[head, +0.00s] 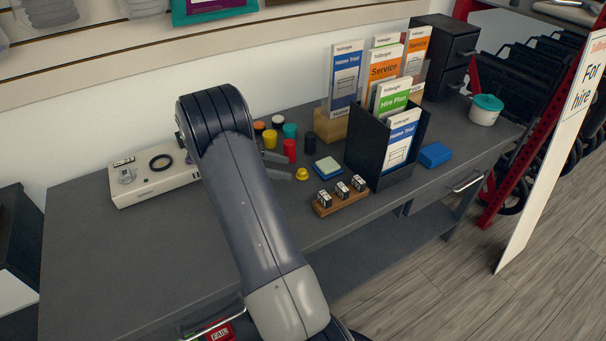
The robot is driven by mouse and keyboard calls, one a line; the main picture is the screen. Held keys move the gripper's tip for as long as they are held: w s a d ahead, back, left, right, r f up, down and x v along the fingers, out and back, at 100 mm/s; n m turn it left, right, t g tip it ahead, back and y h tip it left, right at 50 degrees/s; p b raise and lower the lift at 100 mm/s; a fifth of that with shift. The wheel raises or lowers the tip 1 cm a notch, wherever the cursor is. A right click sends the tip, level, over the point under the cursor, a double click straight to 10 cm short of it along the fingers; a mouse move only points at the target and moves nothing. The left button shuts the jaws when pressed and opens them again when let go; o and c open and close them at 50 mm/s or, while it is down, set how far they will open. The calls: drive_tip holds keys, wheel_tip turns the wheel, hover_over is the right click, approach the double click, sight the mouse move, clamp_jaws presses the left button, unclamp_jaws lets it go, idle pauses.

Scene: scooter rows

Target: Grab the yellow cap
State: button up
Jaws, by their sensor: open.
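The yellow cap (302,174) is a small, low piece on the grey counter, between a red cylinder and a stack of notes. My gripper (287,168) is partly hidden behind my arm. Its two grey fingers point right, parted, with the cap just beyond their tips. I see nothing between the fingers. I cannot tell how high the fingers are above the counter.
A red cylinder (290,150) and a black one (310,143) stand close behind the cap. Sticky notes (328,167) and a wooden block with small dials (340,196) lie to the right. A black leaflet holder (396,178) stands beyond.

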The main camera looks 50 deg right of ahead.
sight(300, 171)
drive_tip(key=x, duration=0.5)
drive_tip(key=shift+s+a+r+b, duration=0.1)
drive_tip(key=shift+s+r+b, duration=0.05)
drive_tip(key=shift+r+b, duration=0.15)
clamp_jaws()
idle(0.4)
